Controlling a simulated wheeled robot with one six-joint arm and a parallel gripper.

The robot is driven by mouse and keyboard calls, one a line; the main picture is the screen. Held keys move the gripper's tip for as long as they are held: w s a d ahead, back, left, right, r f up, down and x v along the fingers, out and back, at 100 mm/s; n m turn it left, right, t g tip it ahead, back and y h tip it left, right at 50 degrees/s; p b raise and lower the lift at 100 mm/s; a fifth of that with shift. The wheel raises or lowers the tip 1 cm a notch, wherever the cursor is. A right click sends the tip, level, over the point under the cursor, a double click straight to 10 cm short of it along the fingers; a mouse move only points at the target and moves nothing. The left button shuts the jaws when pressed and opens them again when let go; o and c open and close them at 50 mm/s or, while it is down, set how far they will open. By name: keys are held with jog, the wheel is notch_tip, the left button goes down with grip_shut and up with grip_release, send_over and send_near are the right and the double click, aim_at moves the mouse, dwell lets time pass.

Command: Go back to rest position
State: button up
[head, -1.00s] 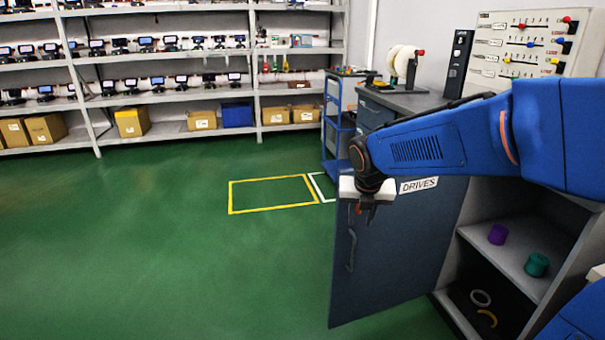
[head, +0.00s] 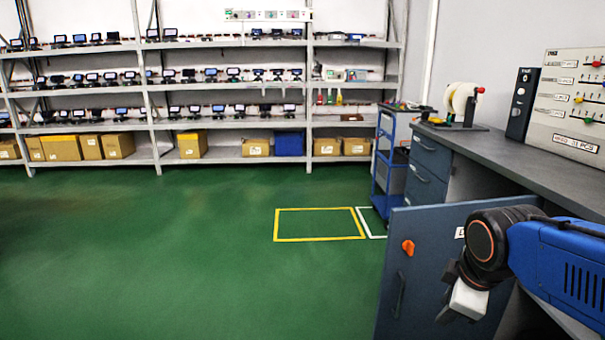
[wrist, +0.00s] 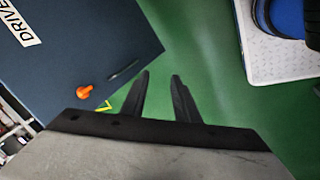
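My gripper (wrist: 160,95) shows in the wrist view with its two dark fingers apart and nothing between them. The green floor shows behind the fingers. In the head view my arm comes in from the right, and its wrist end hangs low in front of the cabinet; the fingertips are hard to make out there. The open blue-grey cabinet door (head: 420,265) stands beside my wrist, with an orange knob (head: 408,246) and a handle. The door also shows in the wrist view (wrist: 75,50), with its knob left of the fingers.
A grey workbench (head: 490,150) with a spool and a panel of coloured knobs runs along the right. A blue cart (head: 388,160) stands beyond the door. Shelves (head: 225,125) line the back wall. Green floor (head: 150,250) at left and centre is clear.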

jog(key=s+f+m, duration=0.2)
jog(key=s+m, duration=0.6)
jog(key=m, duration=0.3)
jog(key=shift+s+a+y, duration=0.25)
jog(key=shift+s+y, duration=0.05)
